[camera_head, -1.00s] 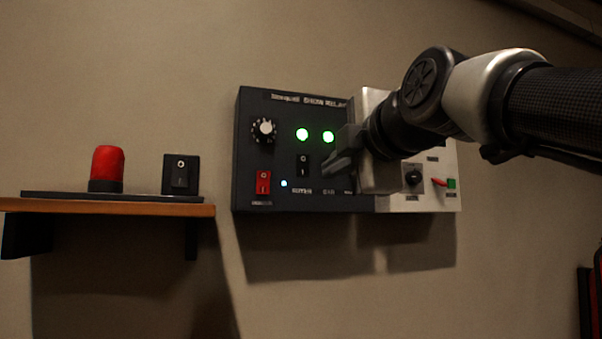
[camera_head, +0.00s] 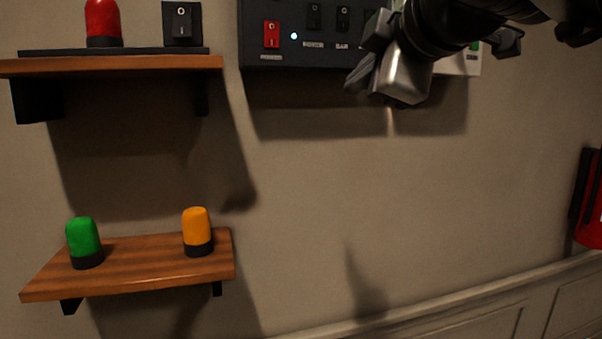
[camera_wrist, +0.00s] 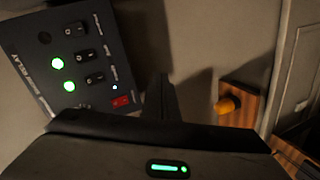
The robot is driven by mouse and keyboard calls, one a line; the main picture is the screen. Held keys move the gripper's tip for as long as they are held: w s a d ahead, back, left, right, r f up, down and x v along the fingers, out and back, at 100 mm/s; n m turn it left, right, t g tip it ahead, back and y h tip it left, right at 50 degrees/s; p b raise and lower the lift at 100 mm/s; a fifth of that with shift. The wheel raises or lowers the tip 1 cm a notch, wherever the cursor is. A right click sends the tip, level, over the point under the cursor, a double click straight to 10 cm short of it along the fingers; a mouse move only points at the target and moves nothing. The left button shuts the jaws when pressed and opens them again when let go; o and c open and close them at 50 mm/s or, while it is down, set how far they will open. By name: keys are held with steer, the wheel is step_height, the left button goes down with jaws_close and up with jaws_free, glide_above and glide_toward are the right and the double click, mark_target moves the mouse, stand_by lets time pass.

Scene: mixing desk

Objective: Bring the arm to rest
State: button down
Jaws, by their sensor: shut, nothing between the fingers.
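My gripper (camera_head: 362,76) is in the upper right of the head view, in front of the lower edge of the dark control panel (camera_head: 262,54). Its fingers are shut with nothing between them and point down to the left. In the wrist view my gripper's fingers (camera_wrist: 163,90) show dark at the middle. The panel (camera_wrist: 35,20) fills the upper left there, with two green lights, black rockers and a red rocker switch (camera_wrist: 121,101). The red switch (camera_head: 271,34) and a small lit white-blue light also show in the head view. My arm hides part of the panel's right side.
An upper shelf (camera_head: 120,64) holds a red lamp (camera_head: 103,22) and a black switch (camera_head: 182,23). A lower shelf (camera_head: 140,282) holds a green lamp (camera_head: 83,242) and an orange lamp (camera_head: 197,231). A red object (camera_head: 592,218) is at the right edge. The wall below my gripper is clear.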

steer(key=s+d+f+m+g+h, duration=0.1)
steer(key=s+d+f+m+g, duration=0.15)
steer(key=s+f+m, duration=0.65)
steer(key=s+d+f+m+g+h, duration=0.1)
steer(key=s+f+m+g, duration=0.15)
steer(key=f, duration=1.25)
steer(key=s+d+f+m+g+h, duration=0.1)
steer(key=s+d+f+m+g, duration=0.3)
steer(key=f, duration=0.9)
step_height(320, 180, up, 13)
steer(key=s+a+m+p, duration=0.1)
steer(key=a+p, duration=0.1)
steer(key=p, duration=1.1)
steer(key=shift+s+f+h, duration=0.15)
steer(key=shift+s+h, duration=0.15)
steer(key=shift+s, duration=0.1)
steer(key=shift+w+m, duration=0.1)
steer(key=shift+m, duration=0.15)
